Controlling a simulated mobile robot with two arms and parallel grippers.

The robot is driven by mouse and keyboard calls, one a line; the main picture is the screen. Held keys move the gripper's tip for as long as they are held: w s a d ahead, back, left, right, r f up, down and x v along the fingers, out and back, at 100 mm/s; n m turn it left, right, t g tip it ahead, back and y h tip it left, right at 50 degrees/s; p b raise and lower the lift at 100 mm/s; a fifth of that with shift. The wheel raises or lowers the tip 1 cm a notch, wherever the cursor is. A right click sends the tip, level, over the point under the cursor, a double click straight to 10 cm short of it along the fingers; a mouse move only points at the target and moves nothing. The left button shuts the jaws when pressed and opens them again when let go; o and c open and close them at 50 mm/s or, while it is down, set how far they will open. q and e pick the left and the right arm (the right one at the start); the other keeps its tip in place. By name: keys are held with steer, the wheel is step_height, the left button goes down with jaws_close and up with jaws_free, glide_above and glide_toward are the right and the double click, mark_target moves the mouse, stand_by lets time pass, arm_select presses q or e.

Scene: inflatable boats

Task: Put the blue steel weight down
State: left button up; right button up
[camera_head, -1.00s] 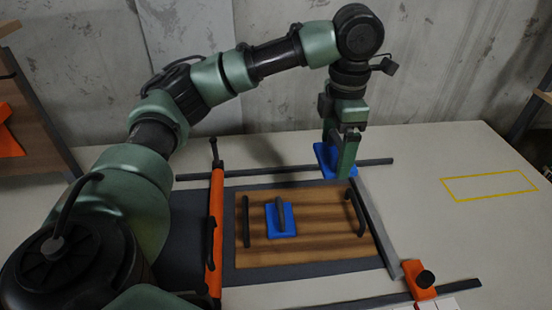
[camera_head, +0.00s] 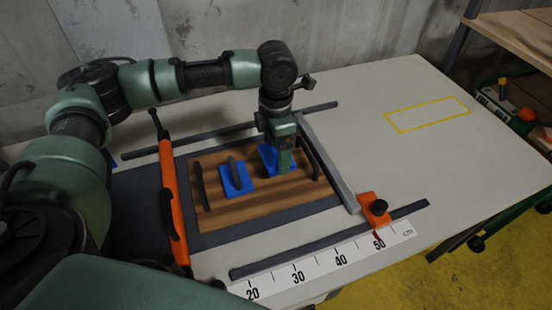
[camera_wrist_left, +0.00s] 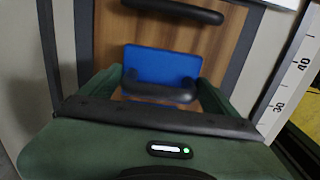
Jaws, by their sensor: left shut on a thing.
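My left gripper (camera_head: 283,172) is shut on the handle of a blue steel weight (camera_head: 267,155), a flat blue plate. The held weight is at the right half of the wooden board (camera_head: 243,205), near the board's right dark handle (camera_head: 308,155). I cannot tell whether it touches the board or hangs just above. In the left wrist view the blue plate (camera_wrist_left: 160,65) and its dark handle (camera_wrist_left: 160,92) lie between the green fingers. A second blue weight (camera_head: 240,184) with an upright dark handle stands left of it on the board. My right gripper is not in view.
An orange bar (camera_head: 173,205) runs along the board's left side, a grey bar (camera_head: 330,165) along its right. An orange clamp (camera_head: 373,209) sits near the ruler strip (camera_head: 335,262). A yellow-outlined rectangle (camera_head: 428,113) on the table at right is empty.

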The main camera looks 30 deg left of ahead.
mark_target(276, 155)
arm_select(q)
steer(key=shift+w+f, duration=0.1)
steer(key=shift+f, duration=1.9)
steer(key=shift+f, duration=0.1)
steer(key=o, duration=1.8)
steer(key=shift+f, duration=0.1)
step_height(276, 155, up, 12)
steer(key=shift+r, duration=0.2)
steer(key=shift+f, duration=0.1)
